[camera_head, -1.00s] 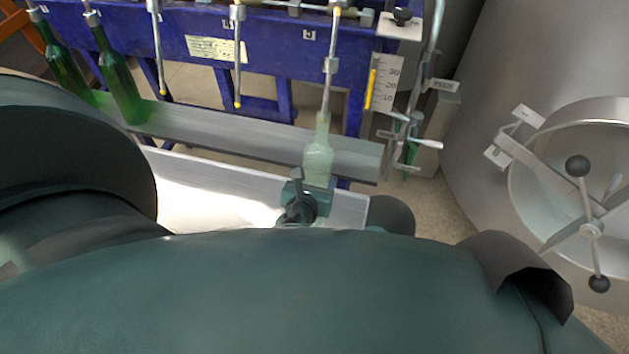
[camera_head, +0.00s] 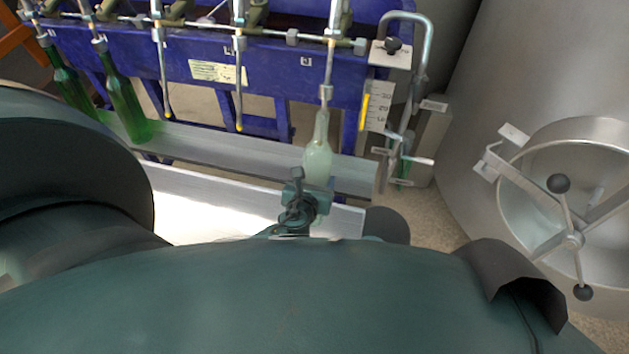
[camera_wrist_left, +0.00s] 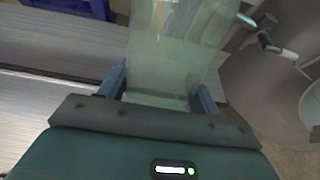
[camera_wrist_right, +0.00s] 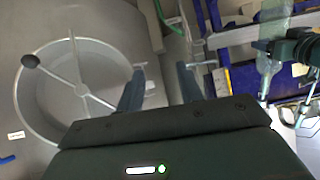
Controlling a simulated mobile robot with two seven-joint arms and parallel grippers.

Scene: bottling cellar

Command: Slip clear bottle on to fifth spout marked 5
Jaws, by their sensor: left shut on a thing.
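The clear bottle (camera_head: 318,162) stands nearly upright in front of the blue filler at the rightmost visible spout (camera_head: 326,95). Its neck appears to be around that spout's tube, with the mouth a little below the metal fitting; the tube tip inside is hard to make out. A small tag (camera_head: 305,61) by this spout is too blurred to read surely. My left gripper (camera_head: 303,197) is shut on the bottle's lower body, which fills the left wrist view (camera_wrist_left: 170,60) between the fingers. My right gripper (camera_wrist_right: 160,85) is open and empty, pointing at the steel tank.
Two green bottles (camera_head: 124,108) (camera_head: 72,88) hang on spouts at the left. Two empty spouts (camera_head: 239,95) (camera_head: 165,85) hang between. A metal rail (camera_head: 230,150) runs below. A scale (camera_head: 378,105) and valve (camera_head: 402,158) are close right. A steel tank hatch (camera_head: 570,240) stands farther right.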

